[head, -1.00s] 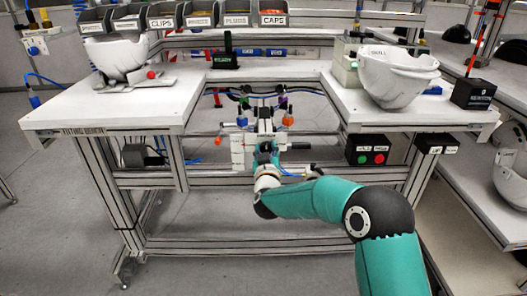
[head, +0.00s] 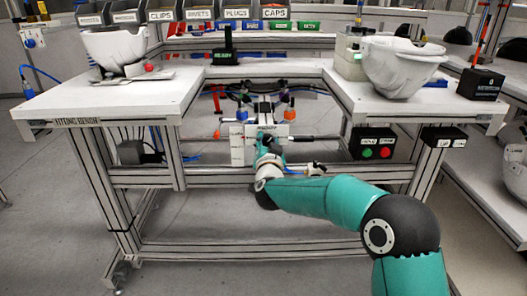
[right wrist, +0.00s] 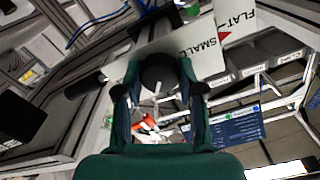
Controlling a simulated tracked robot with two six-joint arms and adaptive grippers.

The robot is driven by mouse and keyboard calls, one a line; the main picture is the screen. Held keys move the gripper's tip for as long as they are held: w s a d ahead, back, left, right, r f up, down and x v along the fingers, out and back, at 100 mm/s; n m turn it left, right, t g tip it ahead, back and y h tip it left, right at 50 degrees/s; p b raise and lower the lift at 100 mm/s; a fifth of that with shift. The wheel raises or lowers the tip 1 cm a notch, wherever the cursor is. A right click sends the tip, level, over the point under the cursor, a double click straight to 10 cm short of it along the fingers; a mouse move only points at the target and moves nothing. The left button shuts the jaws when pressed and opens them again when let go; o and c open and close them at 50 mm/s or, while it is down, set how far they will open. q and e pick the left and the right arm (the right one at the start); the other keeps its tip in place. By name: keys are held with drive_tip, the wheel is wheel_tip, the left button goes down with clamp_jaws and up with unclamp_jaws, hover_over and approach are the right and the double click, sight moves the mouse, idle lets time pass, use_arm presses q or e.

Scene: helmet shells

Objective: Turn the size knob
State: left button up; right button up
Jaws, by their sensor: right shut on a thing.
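In the right wrist view a round black knob (right wrist: 158,72) sits between the two dark fingers of my right gripper (right wrist: 158,90). The fingers are shut on its sides. In the head view my right gripper (head: 266,150) reaches in under the middle of the bench, in front of a white panel (head: 240,145). The knob is hidden there behind my gripper and arm. My left gripper is in neither view.
The fitting bench (head: 75,108) frames the gap around my right arm. White helmet shells stand at left (head: 115,50) and right (head: 400,68). A box with green and red buttons (head: 372,144) hangs under the right side. Labelled bins (head: 198,16) line the back.

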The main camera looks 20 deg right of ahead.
drive_tip(key=m+b, duration=0.4)
drive_tip(key=m, duration=0.1)
drive_tip(key=shift+a+f+m, duration=0.1)
drive_tip(key=shift+f+m, duration=0.05)
drive_tip(key=shift+m, duration=0.15)
drive_tip(key=shift+m+b, duration=1.5)
drive_tip(key=shift+m, duration=0.6)
drive_tip(key=o, duration=1.2)
drive_tip(key=shift+w, duration=0.1)
drive_tip(key=shift+c, duration=0.2)
